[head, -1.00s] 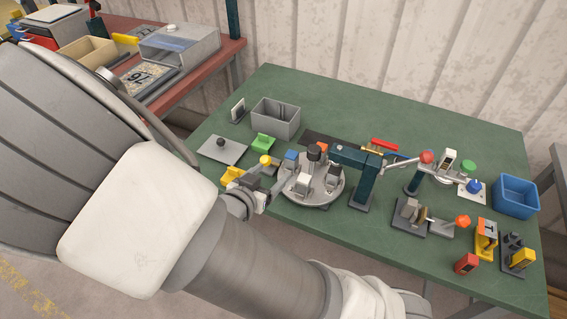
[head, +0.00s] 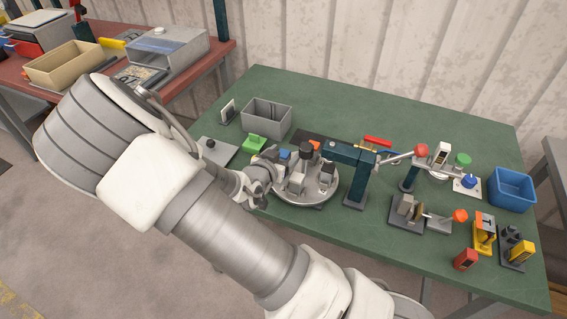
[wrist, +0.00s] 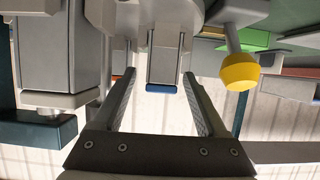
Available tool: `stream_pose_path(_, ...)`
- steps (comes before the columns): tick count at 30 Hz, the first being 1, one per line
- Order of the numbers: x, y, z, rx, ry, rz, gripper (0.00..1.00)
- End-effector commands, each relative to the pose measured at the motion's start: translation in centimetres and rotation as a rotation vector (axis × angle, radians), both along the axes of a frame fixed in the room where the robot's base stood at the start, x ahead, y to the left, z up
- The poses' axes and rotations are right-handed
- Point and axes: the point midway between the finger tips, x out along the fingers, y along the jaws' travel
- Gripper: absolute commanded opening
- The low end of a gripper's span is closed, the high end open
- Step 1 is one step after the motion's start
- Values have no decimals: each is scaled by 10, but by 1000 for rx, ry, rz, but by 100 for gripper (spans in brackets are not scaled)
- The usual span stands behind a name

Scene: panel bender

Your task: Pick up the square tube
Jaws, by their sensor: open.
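I cannot tell for sure which piece is the square tube. A grey square-section upright with a blue end (wrist: 163,68) shows between my fingers in the upside-down wrist view. It seems to match the blue-topped piece (head: 285,154) on the round turntable (head: 312,195) in the head view. My gripper (wrist: 158,74) is open, its fingers on either side of that upright with gaps showing and nothing clamped. In the head view my gripper (head: 266,166) is at the turntable's left edge, its fingertips hard to make out.
A dark teal bender post (head: 357,185) stands right of the turntable. A yellow knob (wrist: 240,72) is close beside my fingers. A grey bin (head: 266,120) and green block (head: 255,143) lie behind. A blue bin (head: 512,190) is far right; the table's front middle is clear.

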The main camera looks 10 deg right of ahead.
Motion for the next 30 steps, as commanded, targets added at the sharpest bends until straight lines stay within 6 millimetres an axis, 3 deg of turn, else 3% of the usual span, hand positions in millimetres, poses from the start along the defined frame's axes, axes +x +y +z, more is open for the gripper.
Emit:
stream_pose_path(6,20,-14,-12,-1,-1,-1,75)
stream_pose_path(14,22,-15,-13,1,-1,0,75)
stream_pose_path(27,22,-15,-13,1,-1,0,0)
stream_pose_path(30,22,-14,-13,1,-1,0,0)
